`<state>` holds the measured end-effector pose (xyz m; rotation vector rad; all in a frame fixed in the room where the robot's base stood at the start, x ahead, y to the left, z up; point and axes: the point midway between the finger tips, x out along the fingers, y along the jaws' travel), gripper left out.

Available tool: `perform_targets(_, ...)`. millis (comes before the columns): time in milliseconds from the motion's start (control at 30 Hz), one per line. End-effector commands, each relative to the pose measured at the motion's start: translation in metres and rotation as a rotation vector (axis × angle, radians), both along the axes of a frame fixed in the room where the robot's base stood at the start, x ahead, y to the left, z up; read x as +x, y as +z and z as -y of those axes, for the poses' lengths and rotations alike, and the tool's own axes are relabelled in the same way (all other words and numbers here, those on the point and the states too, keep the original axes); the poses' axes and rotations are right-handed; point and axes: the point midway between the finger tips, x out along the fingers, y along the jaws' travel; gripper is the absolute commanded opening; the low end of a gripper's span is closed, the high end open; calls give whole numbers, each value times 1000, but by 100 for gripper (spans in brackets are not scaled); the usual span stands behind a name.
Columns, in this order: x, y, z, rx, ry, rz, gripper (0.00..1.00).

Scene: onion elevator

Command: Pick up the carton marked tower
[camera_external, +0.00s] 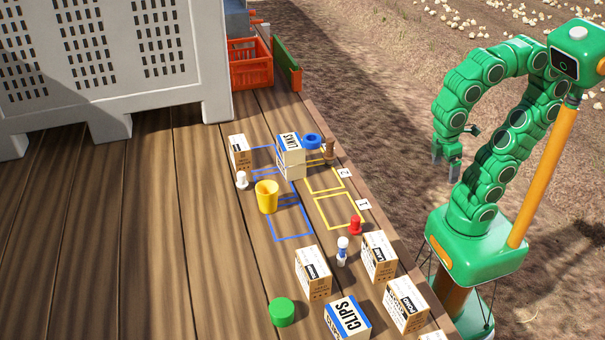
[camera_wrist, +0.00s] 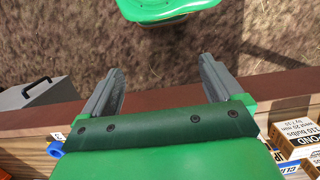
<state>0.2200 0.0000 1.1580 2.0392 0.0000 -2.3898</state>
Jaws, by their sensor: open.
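Several brown-and-white cartons stand on the wooden deck: one at the far left (camera_external: 239,153), one at front centre (camera_external: 313,273), one near the edge (camera_external: 379,257) and one at front right (camera_external: 405,305). Their small lettering is too fine for me to pick out the word tower. My gripper (camera_external: 447,160) is open and empty, off the deck's right side above the soil, apart from all cartons. Its two spread fingers show in the wrist view (camera_wrist: 161,80), with a partly cut-off carton (camera_wrist: 295,140) at lower right.
Blue and yellow outlines mark the deck. A large grey crate (camera_external: 100,60) and an orange basket (camera_external: 250,70) stand behind. The left deck is clear.

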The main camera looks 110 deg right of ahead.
Motion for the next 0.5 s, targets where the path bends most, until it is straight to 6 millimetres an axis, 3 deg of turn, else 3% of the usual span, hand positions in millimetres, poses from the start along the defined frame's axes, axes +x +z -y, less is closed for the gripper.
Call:
perform_targets(33, 1, 8, 0, 0, 0, 4, 94)
perform_targets(500, 56, 17, -39, 123, -153, -42, 94)
